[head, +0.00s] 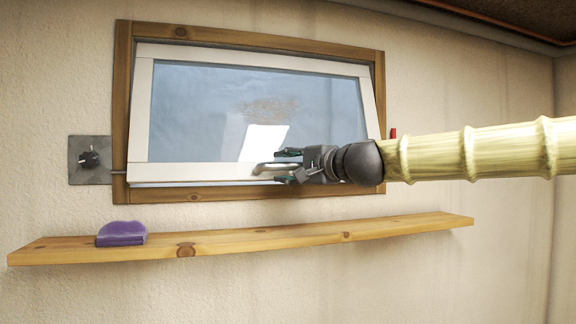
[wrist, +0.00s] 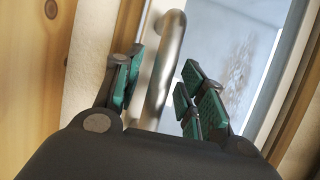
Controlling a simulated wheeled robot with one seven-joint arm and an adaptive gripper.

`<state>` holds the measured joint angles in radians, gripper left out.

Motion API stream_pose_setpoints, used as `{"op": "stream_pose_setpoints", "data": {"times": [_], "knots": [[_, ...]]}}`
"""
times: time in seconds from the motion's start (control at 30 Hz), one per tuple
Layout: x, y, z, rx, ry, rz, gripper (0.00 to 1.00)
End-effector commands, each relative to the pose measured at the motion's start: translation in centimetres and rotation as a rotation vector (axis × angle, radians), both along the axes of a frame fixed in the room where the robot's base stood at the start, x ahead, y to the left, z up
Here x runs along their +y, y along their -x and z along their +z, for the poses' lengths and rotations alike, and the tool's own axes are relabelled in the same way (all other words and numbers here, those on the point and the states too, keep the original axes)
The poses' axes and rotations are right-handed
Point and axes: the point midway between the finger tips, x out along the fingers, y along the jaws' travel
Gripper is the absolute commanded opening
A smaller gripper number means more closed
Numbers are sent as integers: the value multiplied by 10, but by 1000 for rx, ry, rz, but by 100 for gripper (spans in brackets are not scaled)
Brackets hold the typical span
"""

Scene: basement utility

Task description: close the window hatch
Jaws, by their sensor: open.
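The window hatch (head: 200,150) is a white-framed glass pane set in a brown wooden frame (head: 121,100). Its bottom edge stands out from the wooden frame, so it looks tilted partly open. A metal handle (head: 268,167) sits at the bottom middle of the hatch. My gripper (head: 284,166) is at the handle's right end with its fingers apart. In the wrist view, the handle (wrist: 165,65) passes between the open green-padded fingers of my gripper (wrist: 160,95). I cannot tell whether the fingers touch it.
A wooden shelf (head: 300,236) runs along the wall below the window, with a purple sponge-like block (head: 121,234) at its left. A grey plate with a black knob (head: 89,159) is on the wall left of the frame. A small red thing (head: 393,133) shows just above my arm.

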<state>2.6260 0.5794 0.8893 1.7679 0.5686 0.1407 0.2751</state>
Motion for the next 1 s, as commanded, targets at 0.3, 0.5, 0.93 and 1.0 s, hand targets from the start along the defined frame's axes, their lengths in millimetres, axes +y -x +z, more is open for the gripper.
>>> {"op": "stream_pose_setpoints", "data": {"times": [0.3, 0.5, 0.93, 1.0], "knots": [[1, -1, 0, -1, -1, 0, 41], [1, -1, 0, -1, -1, 0, 10], [4, -6, -6, -15, -5, 2, 0], [5, -10, -8, -25, -9, 2, 0]]}}
